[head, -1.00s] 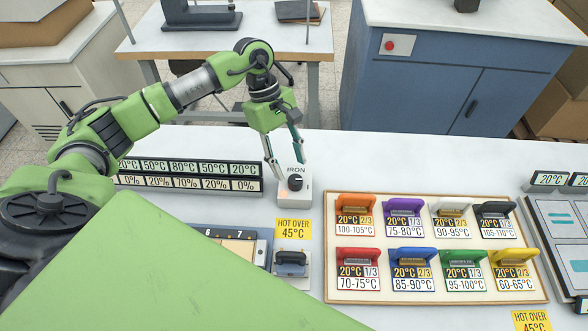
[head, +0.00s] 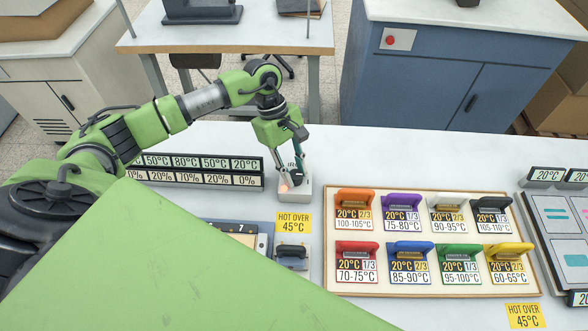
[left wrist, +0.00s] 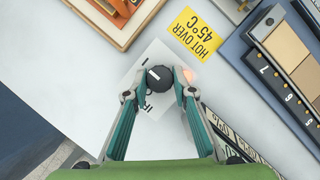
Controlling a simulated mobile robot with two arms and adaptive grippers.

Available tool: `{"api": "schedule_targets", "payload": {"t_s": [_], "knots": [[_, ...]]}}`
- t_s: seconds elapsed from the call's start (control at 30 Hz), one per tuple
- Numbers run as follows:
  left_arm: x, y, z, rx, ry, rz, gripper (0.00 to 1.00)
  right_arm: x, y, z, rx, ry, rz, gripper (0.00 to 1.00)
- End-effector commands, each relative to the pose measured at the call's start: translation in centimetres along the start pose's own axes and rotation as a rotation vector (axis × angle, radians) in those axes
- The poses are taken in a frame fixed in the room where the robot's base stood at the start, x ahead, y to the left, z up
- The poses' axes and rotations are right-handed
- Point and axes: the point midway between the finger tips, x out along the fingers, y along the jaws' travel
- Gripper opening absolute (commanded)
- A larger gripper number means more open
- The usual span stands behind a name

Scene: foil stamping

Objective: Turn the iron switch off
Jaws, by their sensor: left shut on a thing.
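The iron switch is a small white box (head: 303,191) on the table, marked IRON, with a black knob on top. In the left wrist view the black knob (left wrist: 158,79) has a white pointer line, and an orange glow shows beside it. My left gripper (head: 292,177) reaches down over the box, its fingers closed on either side of the knob. In the left wrist view the gripper (left wrist: 160,82) has its fingertips on the knob. In the head view the fingers hide most of the knob and label. My right gripper is not in view.
Rows of temperature and percent displays (head: 205,174) stand left of the switch. A wooden tray (head: 432,291) with several coloured irons lies to the right. A yellow HOT OVER 45°C sign (head: 294,223) and a small iron on a stand (head: 292,254) are in front.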

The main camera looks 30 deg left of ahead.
Motion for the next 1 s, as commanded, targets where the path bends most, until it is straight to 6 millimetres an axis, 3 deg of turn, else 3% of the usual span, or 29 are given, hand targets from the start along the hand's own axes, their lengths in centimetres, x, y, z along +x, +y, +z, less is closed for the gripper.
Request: {"api": "schedule_targets", "payload": {"t_s": [0.37, 1.0], "knots": [[0.3, -0.1, -0.1, -0.102, 0.0, 0.043, 0.03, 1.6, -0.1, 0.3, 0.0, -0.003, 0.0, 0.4], [0.5, -0.4, -0.1, -0.63, 0.0, 0.267, 0.03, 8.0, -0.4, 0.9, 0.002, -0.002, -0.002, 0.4]]}}
